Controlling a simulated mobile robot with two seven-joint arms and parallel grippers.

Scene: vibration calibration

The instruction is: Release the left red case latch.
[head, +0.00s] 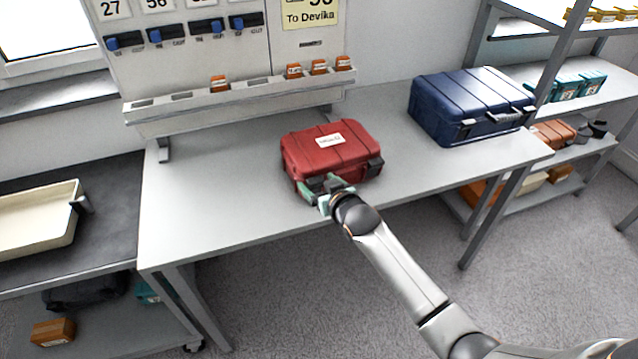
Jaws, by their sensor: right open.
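The red case (328,150) lies closed on the grey table, with a white label on its lid. A dark latch (375,166) shows at the right of its front side. The left part of the front side is hidden behind my right gripper (318,188). That gripper is open, at the left half of the case's front; I cannot tell if it touches the case or a latch. My left gripper is not in view.
A blue case (470,105) stands at the table's right end. A panel with a ledge (235,98) holding small orange blocks stands behind the red case. A cream tray (38,220) is on the dark bench at left. The table (215,205) left of the red case is clear.

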